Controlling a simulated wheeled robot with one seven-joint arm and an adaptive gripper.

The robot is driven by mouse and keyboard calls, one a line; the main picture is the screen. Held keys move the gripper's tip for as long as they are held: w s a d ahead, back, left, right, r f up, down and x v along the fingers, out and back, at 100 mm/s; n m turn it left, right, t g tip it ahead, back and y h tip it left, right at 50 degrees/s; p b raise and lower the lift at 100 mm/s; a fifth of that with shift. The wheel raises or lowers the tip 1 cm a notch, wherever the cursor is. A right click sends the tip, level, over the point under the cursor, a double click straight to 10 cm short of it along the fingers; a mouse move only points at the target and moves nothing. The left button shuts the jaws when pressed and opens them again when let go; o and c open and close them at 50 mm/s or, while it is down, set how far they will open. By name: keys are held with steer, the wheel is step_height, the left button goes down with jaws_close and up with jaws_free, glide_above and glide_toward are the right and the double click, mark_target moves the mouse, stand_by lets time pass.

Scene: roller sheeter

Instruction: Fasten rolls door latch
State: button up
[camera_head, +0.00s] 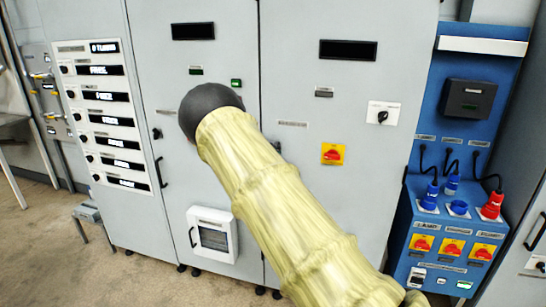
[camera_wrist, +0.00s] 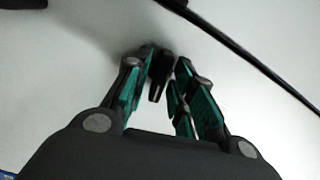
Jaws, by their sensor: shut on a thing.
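In the wrist view my gripper (camera_wrist: 166,68) reaches to a pale panel, with its green-lined fingers closed in on a small black latch-like piece (camera_wrist: 158,85). The piece stands between the fingertips, and its shape is partly hidden by them. In the camera_head view my arm, in a yellowish cover with a dark round end, crosses the grey cabinet doors (camera_head: 300,90). It hides my gripper and the piece it holds. I cannot tell from there which door the piece sits on.
A dark seam (camera_wrist: 255,62) crosses the panel at the wrist view's upper right. Left of my arm are a door handle (camera_head: 162,172), a small black knob (camera_head: 156,133) and a white box (camera_head: 212,233). A blue socket station (camera_head: 455,215) stands at right.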

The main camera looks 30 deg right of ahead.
steer(key=shift+n+b, duration=3.2)
steer(key=shift+n, duration=4.6)
steer(key=o, duration=0.7)
steer(key=shift+s+a, duration=0.1)
steer(key=v, duration=1.1)
steer(key=shift+s+a+f, duration=0.1)
steer(key=shift+s+a, duration=0.15)
steer(key=shift+a, duration=0.05)
